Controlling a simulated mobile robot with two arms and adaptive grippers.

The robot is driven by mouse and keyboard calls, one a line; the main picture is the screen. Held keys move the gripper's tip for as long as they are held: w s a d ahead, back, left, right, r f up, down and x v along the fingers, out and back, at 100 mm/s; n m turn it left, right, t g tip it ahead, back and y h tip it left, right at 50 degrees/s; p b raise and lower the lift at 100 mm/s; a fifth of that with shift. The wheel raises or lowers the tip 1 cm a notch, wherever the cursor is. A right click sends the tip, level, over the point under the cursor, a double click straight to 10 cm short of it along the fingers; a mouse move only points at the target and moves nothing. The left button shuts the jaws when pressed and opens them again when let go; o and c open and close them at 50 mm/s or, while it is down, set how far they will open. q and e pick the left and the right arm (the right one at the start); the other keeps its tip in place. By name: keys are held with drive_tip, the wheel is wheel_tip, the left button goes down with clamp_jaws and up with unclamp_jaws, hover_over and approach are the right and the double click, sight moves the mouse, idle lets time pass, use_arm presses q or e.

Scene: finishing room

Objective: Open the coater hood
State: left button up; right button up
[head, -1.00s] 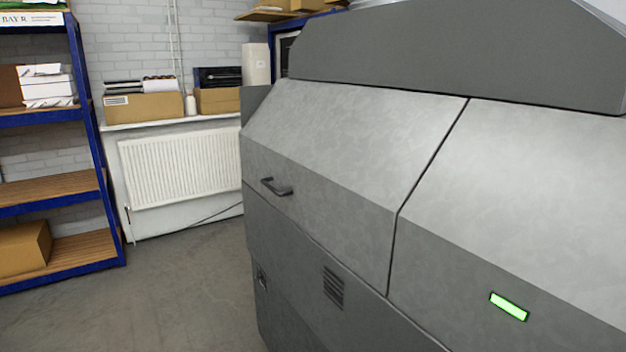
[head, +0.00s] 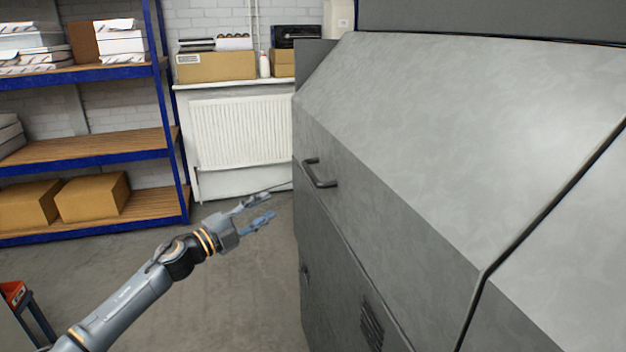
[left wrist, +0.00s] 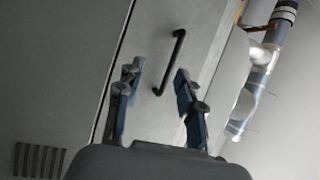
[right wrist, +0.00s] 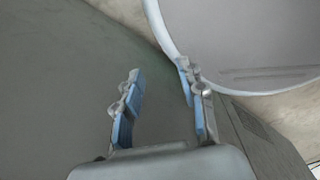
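The coater is a large grey machine, with its sloped hood (head: 450,110) filling the right of the head view. A dark bar handle (head: 320,174) sits on the hood's front face near its left end, and the hood is closed. My left gripper (head: 262,211) is open and empty, to the left of the handle and apart from it. In the left wrist view the handle (left wrist: 170,62) shows ahead, between and beyond the open fingers (left wrist: 158,85). My right gripper (right wrist: 160,85) is open and empty in the right wrist view; it is not in the head view.
A blue shelf unit (head: 90,150) with boxes stands at the left. A white radiator (head: 240,130) is on the back wall under a ledge with boxes. Grey floor (head: 235,290) is clear in front of the coater. An orange-topped item (head: 14,293) shows at lower left.

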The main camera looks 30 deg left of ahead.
sight(310, 170)
use_arm(q)
wheel_tip(310, 170, up, 5)
drive_tip(key=d+m+h, duration=0.1)
drive_tip(key=d+m, duration=0.1)
drive_tip(key=p+x, duration=0.1)
drive_tip(key=x, duration=0.3)
drive_tip(key=p+x, duration=0.1)
drive_tip(key=x, duration=0.3)
drive_tip(key=f+p+x, duration=0.1)
drive_tip(key=x, duration=0.3)
drive_tip(key=shift+w+d+r+p, duration=0.1)
drive_tip(key=shift+w+p, duration=0.2)
drive_tip(key=shift+w, duration=0.05)
use_arm(e)
drive_tip(key=r, duration=0.1)
drive_tip(key=s+r, duration=0.1)
drive_tip(key=r, duration=0.1)
drive_tip(key=shift+s+a+r, duration=0.1)
drive_tip(key=shift+s+r, duration=0.1)
drive_tip(key=shift+s, duration=0.05)
use_arm(q)
clamp_jaws()
